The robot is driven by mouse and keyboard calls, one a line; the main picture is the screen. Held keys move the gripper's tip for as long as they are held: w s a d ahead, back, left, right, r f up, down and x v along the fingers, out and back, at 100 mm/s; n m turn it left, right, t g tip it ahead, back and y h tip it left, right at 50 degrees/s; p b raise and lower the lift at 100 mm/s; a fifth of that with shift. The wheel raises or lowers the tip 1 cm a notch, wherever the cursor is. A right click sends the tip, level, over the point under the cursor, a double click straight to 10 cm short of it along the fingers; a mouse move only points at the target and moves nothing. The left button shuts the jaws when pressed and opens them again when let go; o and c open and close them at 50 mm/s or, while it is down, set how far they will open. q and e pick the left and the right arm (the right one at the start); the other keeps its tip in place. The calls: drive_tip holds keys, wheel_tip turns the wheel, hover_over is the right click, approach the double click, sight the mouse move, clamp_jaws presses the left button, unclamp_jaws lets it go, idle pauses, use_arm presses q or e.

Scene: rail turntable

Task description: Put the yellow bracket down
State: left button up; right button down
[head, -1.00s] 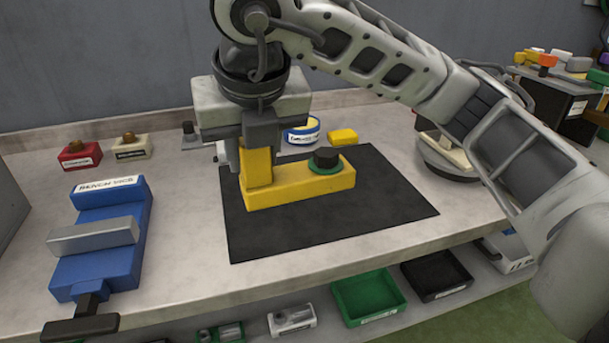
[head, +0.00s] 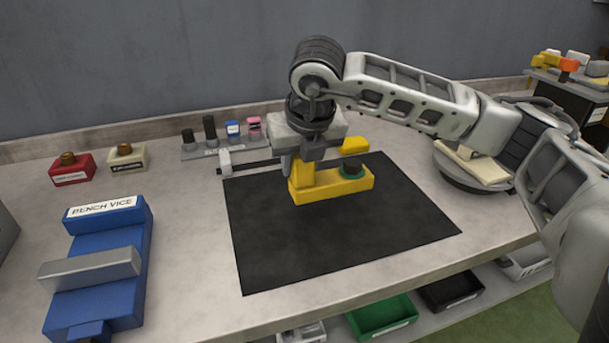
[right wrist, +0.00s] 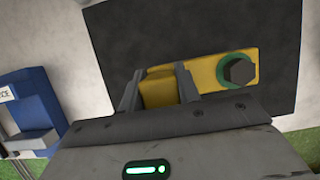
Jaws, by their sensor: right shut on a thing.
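The yellow bracket (head: 325,188) is L-shaped, with a long flat foot and an upright part at its left end. A black bolt head on a green ring (head: 352,168) sits on the foot. My right gripper (head: 303,164) comes from above and is shut on the upright part. In the right wrist view the bracket (right wrist: 208,76) shows with its upright between the two fingers (right wrist: 158,88). The bracket is over the back part of the black mat (head: 340,235); I cannot tell whether it touches the mat. My left gripper is not in view.
A blue bench vice (head: 100,265) stands at the left. Red (head: 71,168) and cream (head: 127,158) blocks and a rack (head: 215,150) stand behind. A round turntable (head: 478,175) is at the right. The front of the mat is clear.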

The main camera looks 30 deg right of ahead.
drive_tip(key=shift+w+d+f, duration=0.3)
drive_tip(key=shift+d+f, duration=0.1)
drive_tip(key=shift+f, duration=0.05)
drive_tip(key=shift+w+d+f+p, duration=0.15)
drive_tip(key=shift+f+p, duration=0.25)
drive_tip(key=shift+f, duration=1.35)
drive_tip(key=shift+f, duration=0.1)
drive_tip(key=c, duration=1)
unclamp_jaws()
drive_tip(key=shift+r, duration=0.2)
drive_tip(key=v, duration=1.2)
drive_tip(key=shift+s+f, duration=0.15)
drive_tip(key=shift+s, duration=0.05)
